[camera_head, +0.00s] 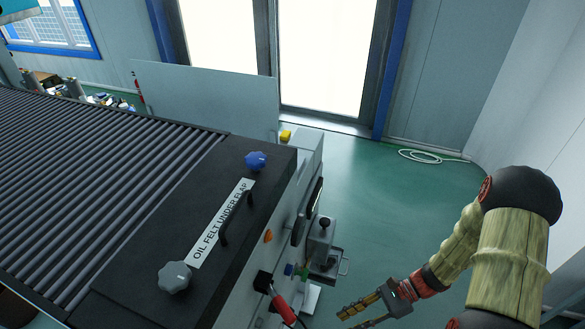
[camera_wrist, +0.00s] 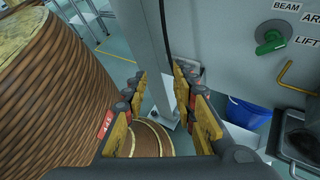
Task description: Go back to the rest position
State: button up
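My gripper (camera_head: 350,320) is at the lower edge of the head view, to the right of the panel fixture's side and apart from it. In the wrist view, my gripper (camera_wrist: 163,85) has its two yellow-padded fingers spread apart with nothing held between them. A grey post stands beyond the fingers. My arm comes in from the right side of the head view, bent at the elbow, over the green floor.
The fixture's black top (camera_head: 125,290) carries a label and knobs, beside rollers (camera_head: 90,170). A red handle (camera_head: 283,308) sticks out from its side. The wrist view shows a green knob (camera_wrist: 270,42), a blue bucket (camera_wrist: 247,112) and a large ribbed brown cylinder (camera_wrist: 50,100). Floor right of the fixture is mostly clear.

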jog(key=s+d+r+n+t+h, duration=0.1)
jog(key=d+r+n+h, duration=0.2)
jog(key=r+n+h, duration=0.4)
jog(key=s+d+r+n+t+h, duration=0.1)
jog(key=d+r+n+h, duration=0.3)
jog(key=r, duration=0.5)
jog(key=a+r+n+t, duration=0.2)
jog(key=r+t, duration=0.1)
jog(key=r, duration=0.5)
jog(key=s+a+r+n+t+h+b, duration=0.1)
jog(key=a+r+n+t, duration=0.1)
jog(key=r, duration=0.7)
jog(key=shift+s+a+n+t+b, duration=0.35)
jog(key=shift+n+t, duration=0.45)
jog(key=shift+t, duration=0.2)
